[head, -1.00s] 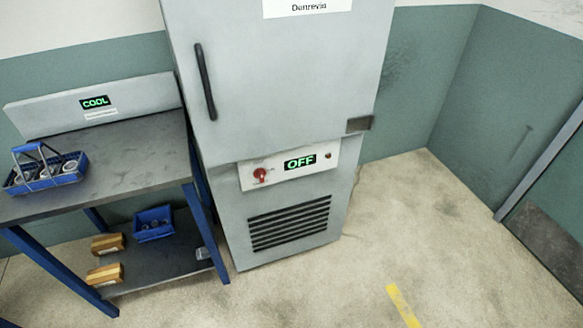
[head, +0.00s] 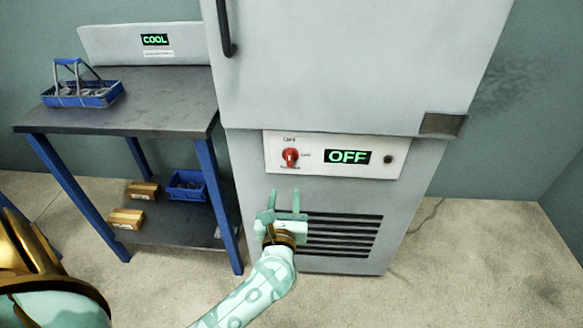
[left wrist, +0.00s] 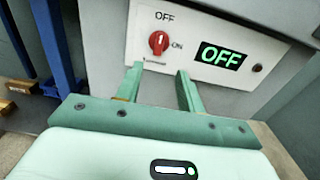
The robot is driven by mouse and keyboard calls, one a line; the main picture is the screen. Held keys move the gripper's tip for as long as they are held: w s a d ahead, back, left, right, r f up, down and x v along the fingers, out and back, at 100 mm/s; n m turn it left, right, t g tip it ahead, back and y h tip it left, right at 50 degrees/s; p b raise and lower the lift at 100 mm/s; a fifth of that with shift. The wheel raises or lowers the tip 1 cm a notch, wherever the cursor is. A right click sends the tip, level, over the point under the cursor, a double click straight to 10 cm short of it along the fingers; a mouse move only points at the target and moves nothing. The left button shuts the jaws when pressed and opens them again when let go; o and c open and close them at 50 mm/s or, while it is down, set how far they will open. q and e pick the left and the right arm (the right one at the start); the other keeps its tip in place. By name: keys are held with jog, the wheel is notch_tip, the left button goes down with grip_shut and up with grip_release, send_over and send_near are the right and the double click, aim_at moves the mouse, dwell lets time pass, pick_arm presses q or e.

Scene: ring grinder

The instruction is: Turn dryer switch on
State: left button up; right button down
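The dryer (head: 345,70) is a tall grey cabinet with a white control panel (head: 276,167) low on its front. A red rotary switch (head: 290,156) sits on the panel's left, and it also shows in the left wrist view (left wrist: 158,42). Its pointer mark looks roughly upright, toward the OFF label. The display (head: 347,157) beside it reads OFF in green. My left gripper (head: 284,194) is open and empty, just below the switch and apart from it. Its two fingers (left wrist: 158,76) point toward the panel in the left wrist view. My right gripper is not in view.
A blue-legged table (head: 160,110) with a COOL sign stands left of the dryer. It holds a blue basket (head: 82,97); its lower shelf holds a blue bin (head: 187,186) and cardboard boxes (head: 127,218). A dark vent (head: 340,235) lies below the panel. Floor at right is clear.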

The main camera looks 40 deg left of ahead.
aim_at(289, 161)
pick_arm(q)
jog(key=b+x, duration=0.2)
jog(key=x, duration=0.9)
jog(key=shift+w+a+f, duration=0.15)
jog(key=shift+w+f, duration=0.05)
jog(key=shift+w, duration=0.1)
jog(key=shift+w+a+r, duration=0.1)
jog(key=shift+w+a, duration=0.2)
jog(key=shift+w, duration=0.25)
grip_shut()
